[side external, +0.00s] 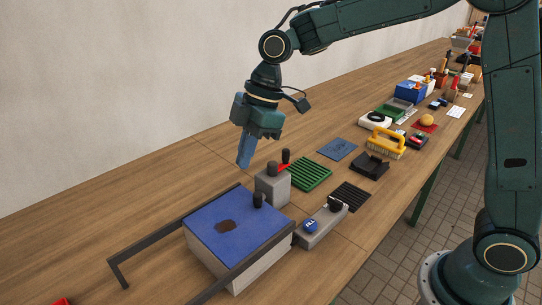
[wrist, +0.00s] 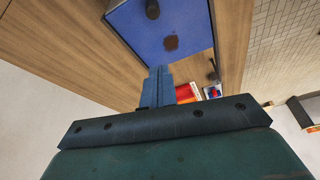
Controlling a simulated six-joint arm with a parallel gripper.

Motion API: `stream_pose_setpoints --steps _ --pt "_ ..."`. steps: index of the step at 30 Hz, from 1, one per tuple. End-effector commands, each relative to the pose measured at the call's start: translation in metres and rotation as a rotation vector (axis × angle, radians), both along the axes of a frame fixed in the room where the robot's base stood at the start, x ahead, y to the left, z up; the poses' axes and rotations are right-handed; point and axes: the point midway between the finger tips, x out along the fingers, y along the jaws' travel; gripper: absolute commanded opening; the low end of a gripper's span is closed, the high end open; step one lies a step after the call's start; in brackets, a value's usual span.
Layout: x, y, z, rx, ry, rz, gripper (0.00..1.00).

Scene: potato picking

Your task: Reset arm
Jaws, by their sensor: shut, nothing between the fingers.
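My gripper (side external: 243,164) hangs from the raised arm above the table, pointing down, with its blue fingers together and nothing held. In the side external view it appears just behind and above the grey block with dark knobs (side external: 272,186). In the wrist view the shut fingers (wrist: 160,70) point toward a box with a blue top (wrist: 185,18). The blue-topped box (side external: 205,212) stands at the front of the table in the side external view. A small brown shape (side external: 226,227) lies on its top, also in the wrist view (wrist: 172,43); I cannot tell what it is.
Dark rails (side external: 118,272) flank the box. A grey control box with a blue button (side external: 310,227), a green grid (side external: 309,173), a black grid (side external: 350,196) and a yellow-handled brush (side external: 386,141) stand along the table. More items crowd the far end. The left of the wooden table (side external: 80,225) is mostly bare.

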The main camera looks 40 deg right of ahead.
Motion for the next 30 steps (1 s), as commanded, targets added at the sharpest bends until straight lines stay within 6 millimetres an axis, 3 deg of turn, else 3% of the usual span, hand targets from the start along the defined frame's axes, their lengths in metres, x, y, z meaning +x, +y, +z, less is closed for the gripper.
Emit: stream_pose_setpoints --steps 11,21,30 --pt "-0.024 -0.022 0.025 -0.012 -0.014 -0.148 0.0" --pt "-0.081 -0.064 0.059 -0.019 -0.039 -0.464 0.0" --pt "-0.138 -0.099 0.072 -0.002 -0.065 -0.75 0.0"
